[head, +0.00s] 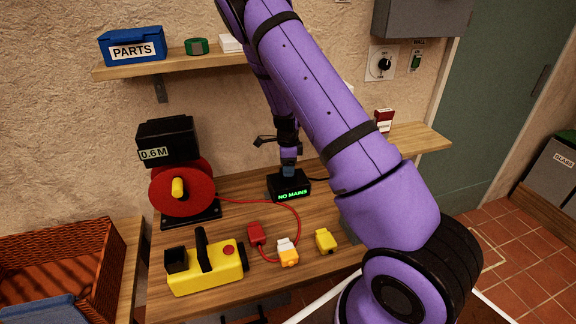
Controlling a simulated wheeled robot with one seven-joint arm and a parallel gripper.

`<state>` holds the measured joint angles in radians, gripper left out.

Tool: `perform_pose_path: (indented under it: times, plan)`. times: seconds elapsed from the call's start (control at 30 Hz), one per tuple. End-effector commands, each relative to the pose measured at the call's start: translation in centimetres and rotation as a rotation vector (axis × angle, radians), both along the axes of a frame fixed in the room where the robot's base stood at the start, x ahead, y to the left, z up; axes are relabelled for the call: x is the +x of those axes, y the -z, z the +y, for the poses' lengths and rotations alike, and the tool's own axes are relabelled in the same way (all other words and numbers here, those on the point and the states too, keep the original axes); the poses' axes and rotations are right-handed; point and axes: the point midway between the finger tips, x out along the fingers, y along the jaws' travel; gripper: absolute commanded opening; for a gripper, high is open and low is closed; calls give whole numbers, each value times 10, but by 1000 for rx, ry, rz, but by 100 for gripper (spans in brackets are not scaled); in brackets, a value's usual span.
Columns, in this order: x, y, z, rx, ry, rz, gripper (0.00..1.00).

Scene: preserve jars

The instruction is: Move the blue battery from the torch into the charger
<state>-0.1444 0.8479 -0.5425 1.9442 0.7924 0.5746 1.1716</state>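The yellow torch (207,273) lies at the front left of the wooden bench, with a black handle and a square black part at its left end. The charger (290,188) is a black box at the back middle of the bench; its green display reads NO MAINS. A small blue block, which looks like the blue battery (288,171), is upright at the top of the charger; I cannot tell if it is fully seated. My gripper (288,158) points down directly over it. The fingers are too small and dark to show whether they grip it.
A red cable reel (183,190) marked 0.6M stands left, its red lead ending at a red connector (256,233). A white-orange plug (288,252) and a yellow piece (326,240) lie in front.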

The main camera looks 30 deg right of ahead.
Motion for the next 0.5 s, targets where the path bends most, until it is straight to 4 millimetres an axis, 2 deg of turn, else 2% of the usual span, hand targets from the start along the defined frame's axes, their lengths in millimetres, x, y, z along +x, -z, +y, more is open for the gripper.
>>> perform_pose_path:
  times: [0.23,0.5]
  plan:
    - [1,-9,0,-2,-1,-3,63]
    - [1,-50,0,1,-1,-3,63]
